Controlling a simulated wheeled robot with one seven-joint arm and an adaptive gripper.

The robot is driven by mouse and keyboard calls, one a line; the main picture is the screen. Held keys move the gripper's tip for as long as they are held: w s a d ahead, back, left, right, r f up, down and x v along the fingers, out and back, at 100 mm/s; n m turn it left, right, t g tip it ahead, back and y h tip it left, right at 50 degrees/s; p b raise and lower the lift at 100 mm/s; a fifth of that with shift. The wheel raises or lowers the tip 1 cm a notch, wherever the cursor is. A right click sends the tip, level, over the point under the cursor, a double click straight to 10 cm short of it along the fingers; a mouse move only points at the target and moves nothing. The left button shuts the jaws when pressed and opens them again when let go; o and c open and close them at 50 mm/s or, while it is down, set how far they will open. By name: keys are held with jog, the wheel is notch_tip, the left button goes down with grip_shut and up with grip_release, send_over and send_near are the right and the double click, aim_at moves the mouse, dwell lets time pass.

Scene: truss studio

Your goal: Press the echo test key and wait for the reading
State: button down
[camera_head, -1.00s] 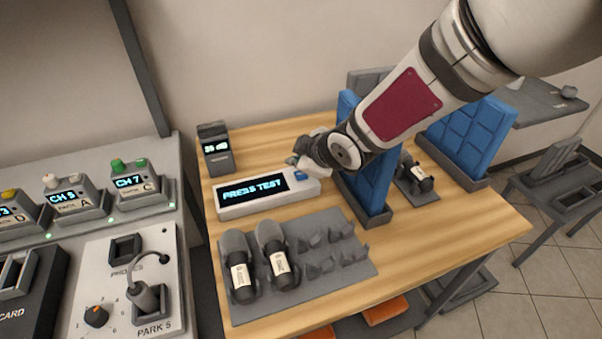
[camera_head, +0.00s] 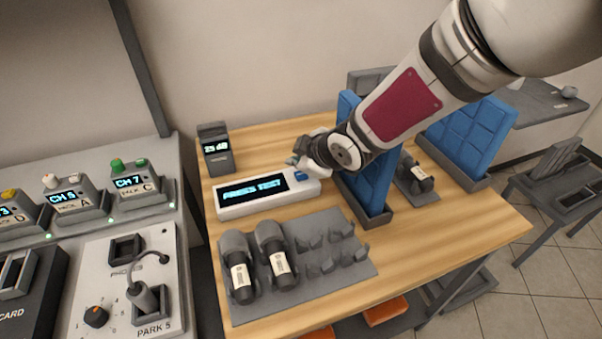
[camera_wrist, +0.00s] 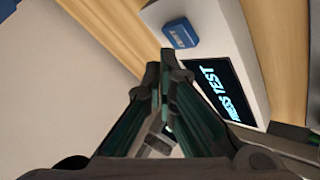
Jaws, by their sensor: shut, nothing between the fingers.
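The echo test unit is a long white box (camera_head: 238,208) on the wooden table, with a dark screen (camera_head: 255,187) reading "PRESS TEST". Its blue key (camera_head: 301,176) is at the right end of the top. In the wrist view the blue key (camera_wrist: 180,33) shows whole and uncovered, beside the screen (camera_wrist: 221,91). My gripper (camera_head: 291,161) is shut and empty, just behind the key in the head view. In the wrist view my gripper's fingertips (camera_wrist: 160,58) are together near the key. I cannot tell their height above it.
A small dark display box (camera_head: 215,150) stands behind the unit. Blue padded panels (camera_head: 372,180) rise close to the right, beneath my arm. A grey tray (camera_head: 335,286) with two microphones (camera_head: 279,258) lies in front. Bare wood lies at the table's front right.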

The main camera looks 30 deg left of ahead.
aim_at(298, 175)
jog(key=shift+f+b, duration=0.8)
jog(key=shift+b, duration=0.2)
dwell(0.7)
jog(key=shift+r, duration=0.1)
jog(key=shift+r+p, duration=0.7)
jog(key=shift+r, duration=0.05)
notch_tip(298, 175, up, 5)
jog(key=p, duration=0.4)
jog(key=shift+p, duration=0.35)
dwell(0.6)
